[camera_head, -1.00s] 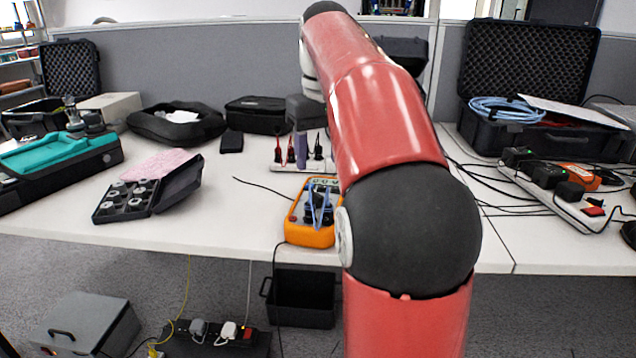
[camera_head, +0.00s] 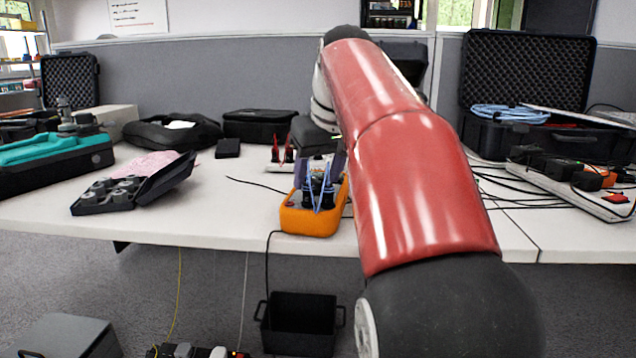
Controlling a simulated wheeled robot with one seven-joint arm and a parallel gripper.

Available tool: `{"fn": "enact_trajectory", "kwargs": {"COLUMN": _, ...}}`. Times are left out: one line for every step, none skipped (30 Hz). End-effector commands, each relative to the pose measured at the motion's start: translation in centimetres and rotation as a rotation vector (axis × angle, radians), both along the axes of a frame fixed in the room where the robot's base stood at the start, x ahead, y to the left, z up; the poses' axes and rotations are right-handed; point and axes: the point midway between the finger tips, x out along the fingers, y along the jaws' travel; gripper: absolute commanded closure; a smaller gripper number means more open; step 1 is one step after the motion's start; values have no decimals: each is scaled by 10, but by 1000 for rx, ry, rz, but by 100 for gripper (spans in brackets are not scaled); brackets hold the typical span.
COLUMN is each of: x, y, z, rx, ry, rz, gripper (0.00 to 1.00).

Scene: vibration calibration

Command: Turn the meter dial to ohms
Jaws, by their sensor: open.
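The orange meter (camera_head: 309,218) lies on the white table near its front edge, just left of my red arm. Its dial cannot be made out; blue leads or clips and dark parts (camera_head: 318,192) cover its middle. My gripper (camera_head: 320,172) points down over the far half of the meter, its purplish fingers apart around nothing I can see. Whether the fingers touch the meter or the dial cannot be told.
An open case of weights (camera_head: 105,196) is to the left. Another power strip (camera_head: 585,195) with cables lies right. The table between the weights and the meter is mostly clear.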

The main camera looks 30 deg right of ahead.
Motion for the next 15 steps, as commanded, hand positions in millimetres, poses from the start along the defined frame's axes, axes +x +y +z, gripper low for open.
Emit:
{"fn": "enact_trajectory", "kwargs": {"x": 1, "y": 0, "z": -4, "rx": 0, "ry": 0, "rz": 0, "gripper": 47}}
{"fn": "enact_trajectory", "kwargs": {"x": 2, "y": 0, "z": -5, "rx": 0, "ry": 0, "rz": 0, "gripper": 47}}
{"fn": "enact_trajectory", "kwargs": {"x": 2, "y": 0, "z": -6, "rx": 0, "ry": 1, "rz": 0, "gripper": 47}}
{"fn": "enact_trajectory", "kwargs": {"x": 2, "y": 0, "z": -7, "rx": 0, "ry": 1, "rz": 0, "gripper": 47}}
{"fn": "enact_trajectory", "kwargs": {"x": 3, "y": 0, "z": -7, "rx": 0, "ry": 1, "rz": 0, "gripper": 47}}
{"fn": "enact_trajectory", "kwargs": {"x": 3, "y": 0, "z": -7, "rx": 0, "ry": 1, "rz": -1, "gripper": 47}}
{"fn": "enact_trajectory", "kwargs": {"x": 3, "y": 0, "z": -7, "rx": 0, "ry": 1, "rz": -1, "gripper": 47}}
{"fn": "enact_trajectory", "kwargs": {"x": 3, "y": 0, "z": -6, "rx": 0, "ry": 1, "rz": -1, "gripper": 47}}
{"fn": "enact_trajectory", "kwargs": {"x": 3, "y": 0, "z": -6, "rx": 0, "ry": 1, "rz": 0, "gripper": 47}}
{"fn": "enact_trajectory", "kwargs": {"x": 3, "y": 0, "z": -6, "rx": 0, "ry": 1, "rz": 0, "gripper": 47}}
{"fn": "enact_trajectory", "kwargs": {"x": 3, "y": 0, "z": -6, "rx": 0, "ry": 1, "rz": 0, "gripper": 48}}
{"fn": "enact_trajectory", "kwargs": {"x": 3, "y": 0, "z": -6, "rx": 0, "ry": 1, "rz": 0, "gripper": 53}}
{"fn": "enact_trajectory", "kwargs": {"x": 3, "y": 0, "z": -6, "rx": 0, "ry": 1, "rz": 0, "gripper": 57}}
{"fn": "enact_trajectory", "kwargs": {"x": 3, "y": 0, "z": -6, "rx": 0, "ry": 1, "rz": 0, "gripper": 61}}
{"fn": "enact_trajectory", "kwargs": {"x": 3, "y": 0, "z": -6, "rx": 0, "ry": 1, "rz": 0, "gripper": 66}}
